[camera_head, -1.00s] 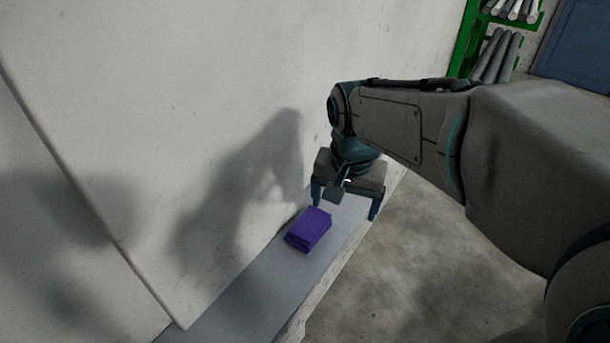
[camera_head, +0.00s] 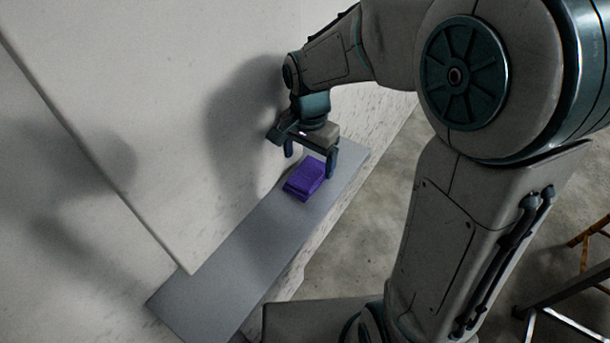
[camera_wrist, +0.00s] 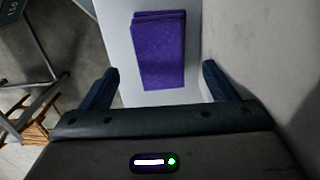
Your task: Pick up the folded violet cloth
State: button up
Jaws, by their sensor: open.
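The folded violet cloth (camera_head: 305,178) lies flat on a narrow grey ledge (camera_head: 225,258) beside the white wall. It also shows whole in the wrist view (camera_wrist: 160,50), ahead of my fingertips and between their lines. My gripper (camera_head: 309,166) is open and empty, pointing down over the far part of the cloth, with one finger on each side. In the wrist view my two fingers (camera_wrist: 160,76) are spread wider than the cloth. I cannot tell the exact height of the fingertips above the ledge.
The white wall (camera_head: 150,120) rises close along the left of the ledge. The ledge drops off on its right to a concrete floor (camera_head: 340,250). A metal frame and a wooden stool (camera_head: 588,240) stand at the lower right. The near part of the ledge is clear.

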aim_at(305, 174)
jog(key=f, duration=0.5)
jog(key=shift+s+a+p, duration=0.2)
jog(key=shift+a+p, duration=0.15)
jog(key=c, duration=1.1)
jog(key=shift+o, duration=0.2)
jog(key=shift+r, duration=0.1)
jog(key=shift+r, duration=0.6)
jog(key=r, duration=0.3)
jog(key=shift+d+b, duration=0.2)
jog(key=shift+b, duration=0.15)
jog(key=s+d+r+b, duration=0.1)
jog(key=s+d+r, duration=0.2)
jog(key=d+r, duration=0.3)
jog(key=d, duration=0.4)
jog(key=shift+s+d+r, duration=0.25)
jog(key=shift+d+r, duration=0.05)
jog(key=shift+d, duration=0.05)
